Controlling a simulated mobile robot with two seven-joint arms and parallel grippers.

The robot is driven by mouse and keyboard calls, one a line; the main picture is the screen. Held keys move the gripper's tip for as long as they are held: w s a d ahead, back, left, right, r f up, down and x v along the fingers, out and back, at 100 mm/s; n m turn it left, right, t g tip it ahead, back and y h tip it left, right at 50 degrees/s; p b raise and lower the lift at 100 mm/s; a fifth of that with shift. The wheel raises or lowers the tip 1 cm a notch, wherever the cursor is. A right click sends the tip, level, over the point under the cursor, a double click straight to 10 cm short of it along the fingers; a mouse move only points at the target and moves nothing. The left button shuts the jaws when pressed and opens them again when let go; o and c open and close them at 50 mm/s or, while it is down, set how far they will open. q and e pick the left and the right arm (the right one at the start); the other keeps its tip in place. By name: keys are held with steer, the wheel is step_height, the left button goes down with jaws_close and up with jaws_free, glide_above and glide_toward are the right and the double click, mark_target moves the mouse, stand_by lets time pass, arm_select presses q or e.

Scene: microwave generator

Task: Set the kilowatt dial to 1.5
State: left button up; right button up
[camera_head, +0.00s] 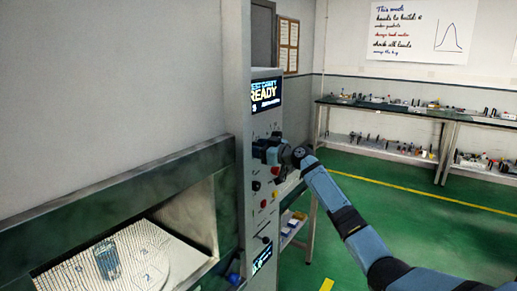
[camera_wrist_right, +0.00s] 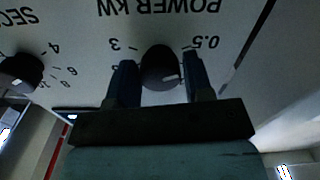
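The kilowatt dial (camera_wrist_right: 160,68) is a round black knob on the grey panel under the lettering "POWER KW", which appears upside down in the right wrist view. A short white mark shows on its lower right part in that picture. The printed values 3 and 0.5 show on either side; other values are hidden. My right gripper (camera_wrist_right: 161,78) has one blue finger on each side of the dial, close against it, and appears shut on it. In the head view my right gripper (camera_head: 268,151) is at the panel and covers the dial. My left gripper is not in view.
Another black knob (camera_wrist_right: 21,71), labelled "SEC", sits beside the kilowatt dial. The control panel (camera_head: 261,216) has red and yellow buttons and a lit display (camera_head: 265,93) reading "READY". An open cavity at lower left holds a glass beaker (camera_head: 107,259). Shelves (camera_head: 392,107) stand behind.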

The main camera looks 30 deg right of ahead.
steer(key=c, duration=0.5)
steer(key=shift+m, duration=0.3)
steer(key=m+p, duration=0.3)
steer(key=m, duration=1.4)
steer(key=shift+r+p, duration=0.1)
steer(key=shift+p, duration=0.2)
